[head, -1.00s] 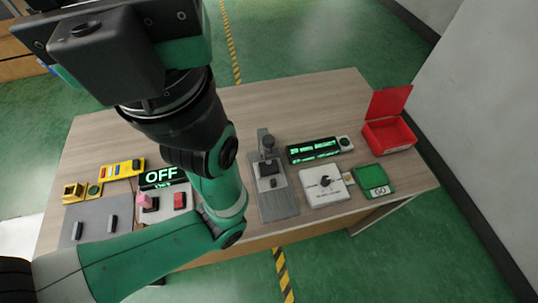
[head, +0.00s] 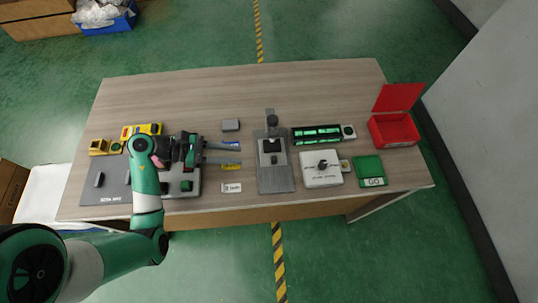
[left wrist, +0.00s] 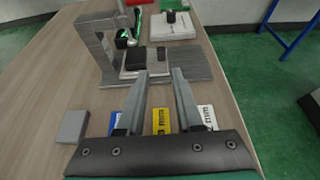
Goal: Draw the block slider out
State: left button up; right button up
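The likely block slider is a black block (head: 271,146) on a light plate of a grey fixture (head: 276,182) at mid-table. An upright with a dark round knob (head: 272,120) stands behind it. In the left wrist view the black block (left wrist: 136,58) sits just beyond the fingertips, by the grey upright (left wrist: 98,48). My left gripper (head: 240,154) comes in from the left, its fingers pointing right toward the fixture, a gap away from it. In the left wrist view its fingers (left wrist: 159,73) are apart with nothing between them. My right gripper does not show.
A loose grey block (head: 230,125) and a white tag (head: 231,187) lie left of the fixture. The back of the table is clear.

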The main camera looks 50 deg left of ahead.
aim_at(269, 163)
pick_arm(q)
jog(key=b+x, duration=0.3)
jog(key=x, duration=0.7)
jog(key=shift+w+d+f, duration=0.2)
jog(key=shift+w+d, duration=0.05)
jog(key=shift+d, duration=0.05)
jog(key=shift+w+d+f, duration=0.1)
jog(key=shift+w+d, duration=0.1)
jog(key=shift+w, duration=0.15)
grip_shut()
dwell(0.5)
